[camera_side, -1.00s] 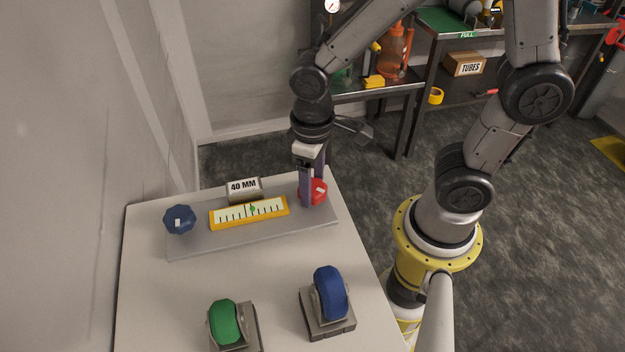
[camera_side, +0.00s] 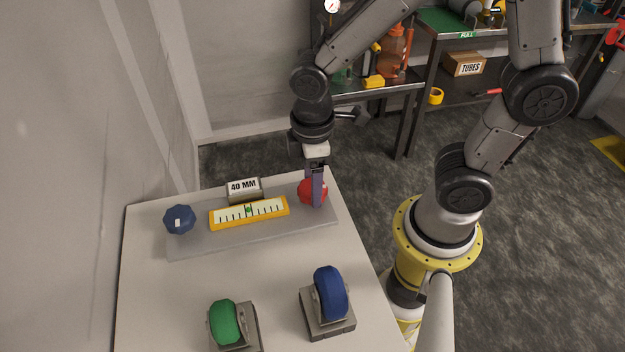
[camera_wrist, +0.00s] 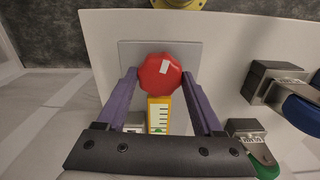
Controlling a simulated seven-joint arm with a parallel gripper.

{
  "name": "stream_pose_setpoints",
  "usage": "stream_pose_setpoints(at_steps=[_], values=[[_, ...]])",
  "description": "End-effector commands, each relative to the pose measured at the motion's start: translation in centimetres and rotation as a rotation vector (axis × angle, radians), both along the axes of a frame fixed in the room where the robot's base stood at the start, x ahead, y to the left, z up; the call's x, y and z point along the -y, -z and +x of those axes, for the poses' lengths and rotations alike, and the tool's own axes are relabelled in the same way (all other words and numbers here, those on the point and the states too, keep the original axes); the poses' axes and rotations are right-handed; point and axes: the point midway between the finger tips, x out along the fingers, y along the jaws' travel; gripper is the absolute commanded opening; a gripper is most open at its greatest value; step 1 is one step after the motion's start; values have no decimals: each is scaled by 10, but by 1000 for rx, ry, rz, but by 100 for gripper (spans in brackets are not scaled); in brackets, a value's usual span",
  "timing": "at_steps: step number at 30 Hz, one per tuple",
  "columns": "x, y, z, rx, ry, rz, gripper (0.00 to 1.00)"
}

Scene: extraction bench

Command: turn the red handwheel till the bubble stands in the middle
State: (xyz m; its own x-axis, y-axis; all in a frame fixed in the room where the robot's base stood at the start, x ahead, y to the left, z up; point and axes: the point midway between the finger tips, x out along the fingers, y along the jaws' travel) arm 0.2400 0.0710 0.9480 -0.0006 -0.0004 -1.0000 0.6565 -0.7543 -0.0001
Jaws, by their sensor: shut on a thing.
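The red handwheel (camera_side: 306,188) sits at the right end of a grey plate on the bench. It also shows in the wrist view (camera_wrist: 160,74), with a white mark on its top. My gripper (camera_side: 317,198) is shut on the handwheel, one purple finger on each side in the wrist view (camera_wrist: 159,77). In the side view one finger hides part of the wheel. The yellow-framed level scale (camera_side: 270,213) lies left of the wheel. Its green bubble (camera_side: 249,210) stands at or very near the middle of the scale; a small offset is hard to tell.
A blue knob (camera_side: 179,219) is at the plate's left end. A "40 MM" block (camera_side: 243,186) stands behind the scale. A green wheel (camera_side: 226,322) and a blue wheel (camera_side: 330,293) on grey mounts stand nearer the front. The bench between is clear.

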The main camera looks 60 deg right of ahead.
Motion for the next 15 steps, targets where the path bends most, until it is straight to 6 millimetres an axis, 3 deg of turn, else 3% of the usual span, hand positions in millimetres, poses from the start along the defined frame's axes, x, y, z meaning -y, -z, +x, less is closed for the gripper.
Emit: stream_pose_setpoints(at_steps=[11,12,15], values=[[0,-1,1,4,-4,2,13],[0,-1,1,4,-4,1,72],[0,-1,1,3,-4,1,90]])
